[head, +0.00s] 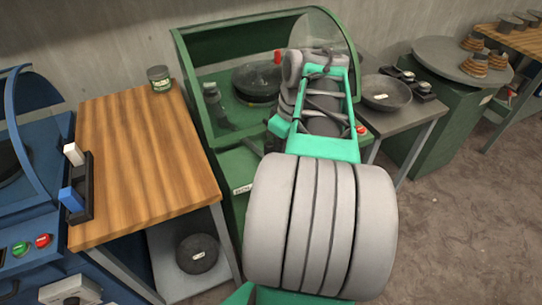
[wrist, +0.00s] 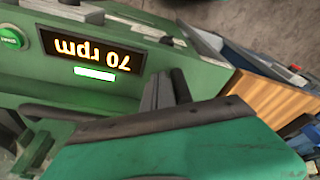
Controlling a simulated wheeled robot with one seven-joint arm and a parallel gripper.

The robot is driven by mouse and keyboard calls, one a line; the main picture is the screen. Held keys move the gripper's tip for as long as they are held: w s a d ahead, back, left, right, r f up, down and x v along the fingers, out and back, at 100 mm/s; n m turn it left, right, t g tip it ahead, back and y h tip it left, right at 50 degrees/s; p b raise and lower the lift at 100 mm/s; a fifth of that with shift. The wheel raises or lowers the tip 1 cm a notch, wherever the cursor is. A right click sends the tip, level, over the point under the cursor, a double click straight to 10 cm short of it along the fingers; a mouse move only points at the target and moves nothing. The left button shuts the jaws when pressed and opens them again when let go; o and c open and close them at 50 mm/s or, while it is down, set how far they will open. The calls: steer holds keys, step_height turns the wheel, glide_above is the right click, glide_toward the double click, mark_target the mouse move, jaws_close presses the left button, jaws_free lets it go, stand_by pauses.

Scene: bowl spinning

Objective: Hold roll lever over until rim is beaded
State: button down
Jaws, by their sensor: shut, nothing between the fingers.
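The green spinning machine (head: 185,55) stands at the back centre in the head view, with a clear curved guard. A dark round bowl or disc (head: 252,82) sits inside it. A lever with a red knob (head: 277,57) stands upright beside the disc, close to my arm's far end; its lower part is hidden. My gripper shows in the wrist view as dark grey fingers (wrist: 166,92), shut and empty, in front of the machine's green panel. My arm hides the gripper in the head view. I cannot see the fingers touching the lever.
The machine's display (wrist: 95,50) reads 70 rpm, upside down, with a lit bar under it. A wooden bench (head: 140,150) with a small tin (head: 159,78) stands left. A grey table with a dark bowl (head: 386,92) stands right. A blue machine (head: 35,220) is far left.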

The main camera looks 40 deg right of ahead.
mark_target(259, 154)
steer(key=shift+w+a+b, duration=0.1)
steer(key=shift+w+a, duration=0.15)
steer(key=shift+a, duration=0.65)
steer(key=shift+w+a+b, duration=0.15)
steer(key=shift+w+a, duration=0.15)
steer(key=shift+a, duration=0.65)
steer(key=shift+w+a+b, duration=0.1)
steer(key=shift+w+a, duration=0.15)
steer(key=shift+a, duration=0.75)
steer(key=shift+w+a+b, duration=0.1)
steer(key=shift+w+a, duration=0.15)
steer(key=shift+a, duration=0.45)
steer(key=shift+w+a+b, duration=0.1)
steer(key=shift+w+a, duration=0.1)
steer(key=shift+a, duration=0.55)
steer(key=shift+w+a+b, duration=0.1)
steer(key=shift+w+a, duration=0.15)
steer(key=shift+a, duration=0.45)
steer(key=shift+a+f, duration=0.1)
steer(key=shift+a, duration=0.05)
stand_by(2.7)
